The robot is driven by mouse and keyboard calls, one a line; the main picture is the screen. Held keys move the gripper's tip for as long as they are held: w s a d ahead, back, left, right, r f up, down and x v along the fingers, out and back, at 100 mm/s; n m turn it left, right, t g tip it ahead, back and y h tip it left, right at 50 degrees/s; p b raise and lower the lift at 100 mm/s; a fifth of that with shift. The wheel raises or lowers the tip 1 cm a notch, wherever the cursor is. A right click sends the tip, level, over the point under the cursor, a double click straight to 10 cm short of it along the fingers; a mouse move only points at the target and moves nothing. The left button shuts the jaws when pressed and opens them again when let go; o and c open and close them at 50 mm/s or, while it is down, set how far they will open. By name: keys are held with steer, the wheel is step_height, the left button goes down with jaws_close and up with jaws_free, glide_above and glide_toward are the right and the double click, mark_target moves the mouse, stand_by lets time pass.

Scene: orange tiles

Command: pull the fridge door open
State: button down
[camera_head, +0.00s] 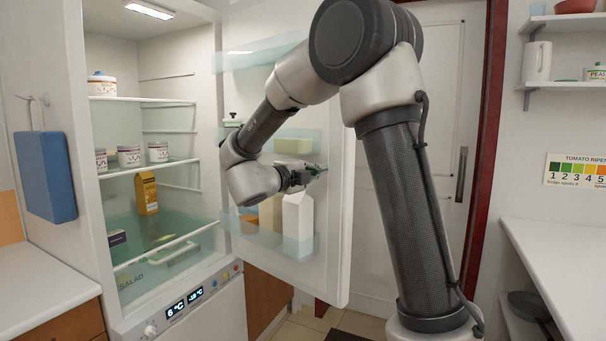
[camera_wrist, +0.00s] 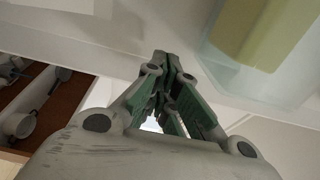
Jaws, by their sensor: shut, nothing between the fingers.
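The fridge (camera_head: 103,215) stands open in the head view, with its lit inside in plain sight. Its door (camera_head: 340,215) is swung out to the right, its inner side with shelves facing me. My gripper (camera_head: 318,170) is at the inner side of the door, near its outer edge, above a white carton in the door shelf. In the wrist view my gripper (camera_wrist: 168,62) has its fingers shut together with nothing between them. The white door panel (camera_wrist: 110,45) lies just beyond the fingertips; I cannot tell whether they touch. The door's handle is not in view.
The fridge shelves hold jars (camera_head: 129,155) and a yellow carton (camera_head: 146,192). The door shelf holds a white carton (camera_head: 298,222). A worktop (camera_head: 560,265) stands at the right, another (camera_head: 35,290) at the left. A closed room door (camera_head: 425,150) is behind.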

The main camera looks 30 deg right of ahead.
mark_target(331, 166)
steer(key=shift+x, duration=1.45)
steer(key=shift+d, duration=0.1)
steer(key=shift+w+d, duration=0.1)
steer(key=shift+d, duration=0.5)
steer(key=w+d+n+t+y, duration=0.2)
steer(key=w+d, duration=0.4)
steer(key=d, duration=0.5)
steer(key=w+d+n+t+y, duration=0.1)
steer(key=w+d+n+t, duration=0.1)
steer(key=w+d, duration=0.5)
steer(key=shift+w+d+t+y, duration=0.3)
steer(key=shift+d+t, duration=0.5)
steer(key=shift+d, duration=1.15)
steer(key=shift+s, duration=0.15)
